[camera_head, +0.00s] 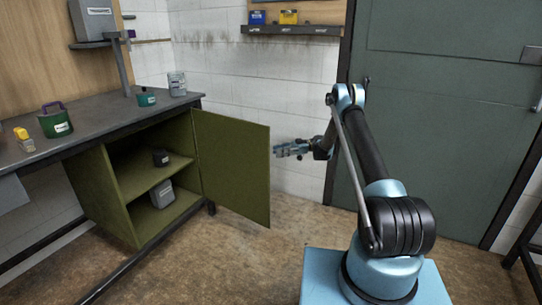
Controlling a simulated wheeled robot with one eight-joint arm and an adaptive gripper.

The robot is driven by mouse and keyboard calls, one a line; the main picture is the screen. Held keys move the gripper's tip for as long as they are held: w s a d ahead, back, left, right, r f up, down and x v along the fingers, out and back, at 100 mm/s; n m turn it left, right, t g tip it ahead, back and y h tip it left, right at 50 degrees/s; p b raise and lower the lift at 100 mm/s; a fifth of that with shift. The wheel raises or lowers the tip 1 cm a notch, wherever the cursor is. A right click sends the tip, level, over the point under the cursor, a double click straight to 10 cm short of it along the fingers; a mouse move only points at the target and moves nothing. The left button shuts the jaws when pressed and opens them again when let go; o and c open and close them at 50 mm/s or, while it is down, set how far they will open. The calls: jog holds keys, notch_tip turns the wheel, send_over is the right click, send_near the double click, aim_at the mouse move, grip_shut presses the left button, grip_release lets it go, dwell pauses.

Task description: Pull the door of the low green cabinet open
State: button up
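The low green cabinet (121,199) stands under the bench at the left. Its door (236,167) is swung wide open to the right, so the inside and its shelf show. My gripper (277,151) is in the air just right of the door's free edge, pointing left at it. A small gap seems to show between the fingertips and the door edge. The gripper is small in this view, but its fingers look apart with nothing between them. No handle shows on the visible face of the door.
A dark box (161,158) sits on the cabinet shelf and a grey box (162,194) below it. The bench top (100,122) carries several containers. A large grey-green door (440,120) is behind my arm. The brown floor (235,255) in front is clear.

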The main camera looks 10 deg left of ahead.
jog(key=shift+v, duration=2.25)
